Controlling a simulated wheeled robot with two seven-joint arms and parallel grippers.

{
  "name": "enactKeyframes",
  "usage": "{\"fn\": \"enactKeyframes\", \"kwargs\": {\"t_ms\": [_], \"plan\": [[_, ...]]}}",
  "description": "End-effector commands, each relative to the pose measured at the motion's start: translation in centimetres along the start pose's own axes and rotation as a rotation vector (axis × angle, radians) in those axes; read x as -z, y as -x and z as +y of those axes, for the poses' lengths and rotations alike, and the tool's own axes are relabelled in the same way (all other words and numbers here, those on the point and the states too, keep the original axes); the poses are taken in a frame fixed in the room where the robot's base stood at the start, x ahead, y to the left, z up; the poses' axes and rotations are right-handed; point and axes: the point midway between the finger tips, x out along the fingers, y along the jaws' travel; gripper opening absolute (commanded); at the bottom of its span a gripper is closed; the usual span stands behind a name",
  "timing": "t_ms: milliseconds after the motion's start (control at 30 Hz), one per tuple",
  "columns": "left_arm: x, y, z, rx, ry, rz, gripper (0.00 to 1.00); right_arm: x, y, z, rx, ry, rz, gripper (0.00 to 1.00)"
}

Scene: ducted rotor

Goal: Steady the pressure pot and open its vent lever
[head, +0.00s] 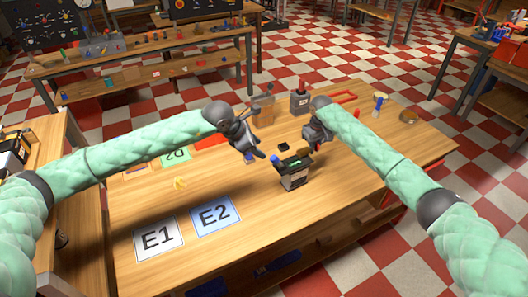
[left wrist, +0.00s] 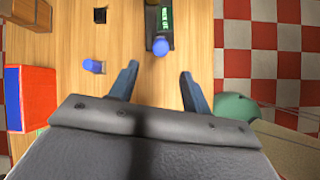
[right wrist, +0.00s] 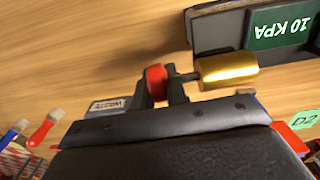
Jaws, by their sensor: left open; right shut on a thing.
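The pressure pot (head: 294,177) is a dark, boxy unit on the wooden table, with a green label reading 10 KPA (right wrist: 283,25). A gold cylinder (right wrist: 226,71) on its side carries a short dark rod ending in a red knob (right wrist: 156,79). My right gripper (right wrist: 160,88) is shut on this red knob. In the left wrist view the pot (left wrist: 160,22) shows a blue knob (left wrist: 160,47) at its near end. My left gripper (left wrist: 157,80) is open and empty, its fingertips pointing toward the blue knob, apart from it. In the head view it (head: 258,157) hangs left of the pot.
Paper cards E1 (head: 157,240) and E2 (head: 216,214) lie front left. A small blue-topped item (left wrist: 93,66) stands near my left gripper. The table's front right is clear.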

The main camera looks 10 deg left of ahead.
Motion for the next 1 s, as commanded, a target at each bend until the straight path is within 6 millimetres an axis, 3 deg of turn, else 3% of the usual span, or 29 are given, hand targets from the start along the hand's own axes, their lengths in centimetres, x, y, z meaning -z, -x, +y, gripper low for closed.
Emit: {"fn": "enactKeyframes", "kwargs": {"t_ms": [200, 467, 633, 700, 833, 1000], "plan": [[0.0, 1.3, 0.0, -0.001, 0.0, 0.001, 0.48, 0.0, 0.0, 0.0, 0.0, 0.0, 0.0, 0.0], [0.0, 1.4, 0.0, 0.0, 0.0, 0.001, 0.48, 0.0, 0.0, 0.0, 0.0, 0.0, 0.0, 0.0], [-0.6, 1.8, 0.4, -0.008, -0.006, -0.005, 0.15, 0.0, 0.0, 0.0, 0.0, 0.0, 0.0, 0.0], [-1.7, 2.2, 0.6, -0.014, -0.016, -0.016, 0.01, 0.0, 0.0, 0.0, 0.0, 0.0, 0.0, 0.0], [-5.0, 3.0, 1.1, -0.026, -0.042, -0.049, 0.0, 0.0, 0.0, 0.0, 0.0, 0.0, 0.0, 0.0], [-9.1, 3.2, 3.3, -0.035, -0.038, -0.076, 0.0, 0.0, 0.0, 0.0, 0.0, 0.0, 0.0, 0.0]]}}
